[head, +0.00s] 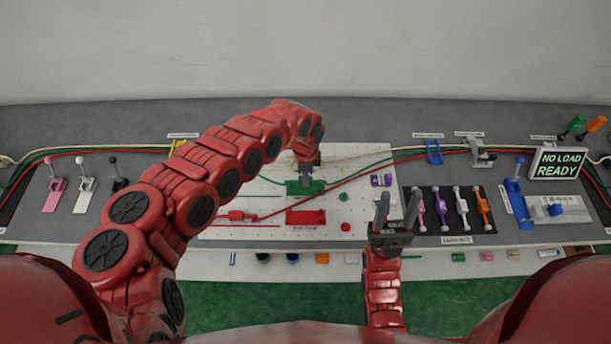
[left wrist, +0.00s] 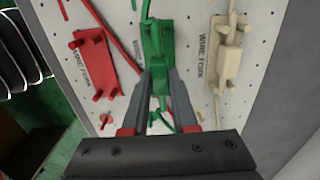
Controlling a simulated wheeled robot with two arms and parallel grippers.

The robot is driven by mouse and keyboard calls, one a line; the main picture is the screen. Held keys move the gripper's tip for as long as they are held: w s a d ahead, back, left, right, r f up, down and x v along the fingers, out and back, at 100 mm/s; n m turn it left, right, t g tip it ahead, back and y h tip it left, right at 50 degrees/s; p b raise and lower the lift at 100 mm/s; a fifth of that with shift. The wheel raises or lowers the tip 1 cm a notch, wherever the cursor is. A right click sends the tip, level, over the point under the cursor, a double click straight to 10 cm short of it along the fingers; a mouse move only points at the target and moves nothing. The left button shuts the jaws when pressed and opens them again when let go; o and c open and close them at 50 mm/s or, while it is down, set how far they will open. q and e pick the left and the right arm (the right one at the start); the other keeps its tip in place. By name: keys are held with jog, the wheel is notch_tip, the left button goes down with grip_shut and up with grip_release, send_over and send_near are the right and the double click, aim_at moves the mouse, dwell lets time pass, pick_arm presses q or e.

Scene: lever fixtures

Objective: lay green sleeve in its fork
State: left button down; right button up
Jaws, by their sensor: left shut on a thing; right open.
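The green fork (head: 291,188) stands on the white pegboard under my left gripper (head: 308,177). It also shows in the left wrist view (left wrist: 152,28), at the top middle. My left gripper (left wrist: 161,76) is shut on the green sleeve (left wrist: 160,76), which sits between the fingertips at the fork. The fingers partly hide the sleeve, and I cannot tell whether it rests fully in the fork. A green wire runs across the board toward the fork. My right gripper (head: 393,215) is open and empty at the front right of the board.
An empty red fork (head: 306,217) is in front of the green one. The red sleeve (head: 237,215) lies on its wire to the left. A cream fork (left wrist: 228,65) holds a cream sleeve. A black rack (head: 449,222) and a sign (head: 558,162) stand at right.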

pick_arm(q)
jog(key=shift+f+b, duration=0.65)
jog(key=shift+f, duration=0.15)
jog(key=shift+f+b, duration=0.55)
dwell(0.3)
jog(key=shift+c, duration=0.7)
grip_release()
